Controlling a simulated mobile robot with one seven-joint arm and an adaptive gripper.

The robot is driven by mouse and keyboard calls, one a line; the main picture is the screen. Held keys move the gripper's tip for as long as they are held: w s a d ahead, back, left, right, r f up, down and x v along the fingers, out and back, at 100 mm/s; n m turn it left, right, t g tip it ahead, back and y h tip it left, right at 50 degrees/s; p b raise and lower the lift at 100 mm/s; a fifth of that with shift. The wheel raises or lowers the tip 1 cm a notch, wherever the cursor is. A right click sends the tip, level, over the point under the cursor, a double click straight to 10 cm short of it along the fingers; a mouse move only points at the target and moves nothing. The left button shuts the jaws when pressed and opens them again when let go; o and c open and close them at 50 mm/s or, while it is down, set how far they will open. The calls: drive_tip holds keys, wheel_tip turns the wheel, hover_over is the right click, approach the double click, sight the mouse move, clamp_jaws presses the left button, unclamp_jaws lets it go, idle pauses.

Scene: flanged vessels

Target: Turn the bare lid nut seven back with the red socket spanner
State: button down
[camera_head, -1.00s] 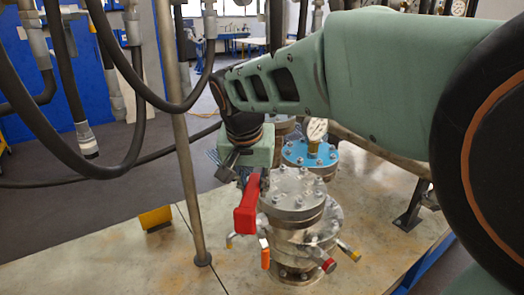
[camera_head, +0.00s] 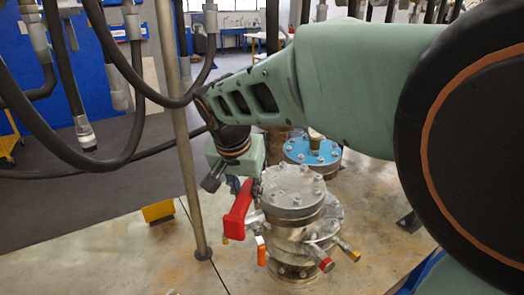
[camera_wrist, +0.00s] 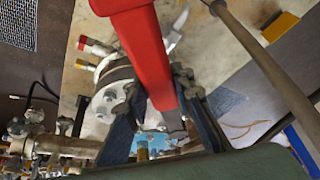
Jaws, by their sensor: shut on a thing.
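The red socket spanner (camera_head: 238,210) is held in my gripper (camera_head: 243,184), beside the left edge of the steel vessel's lid (camera_head: 293,190). In the wrist view my gripper (camera_wrist: 165,110) has its dark fingers closed on either side of the spanner (camera_wrist: 144,50). The bare metal lid carries a ring of nuts; which one is number seven cannot be told. The spanner stands apart from the nuts on top of the lid as far as the head view shows. Its socket end is not clearly visible.
A blue-lidded vessel (camera_head: 312,152) stands behind the steel one. An upright pole (camera_head: 184,140) and hanging black hoses (camera_head: 140,85) are at the left. Coloured-tipped side fittings (camera_head: 326,264) stick out below the lid.

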drive_tip(key=shift+f, duration=0.1)
drive_tip(key=shift+f, duration=0.1)
idle(0.5)
drive_tip(key=shift+f+b, duration=1)
drive_tip(key=shift+f, duration=0.15)
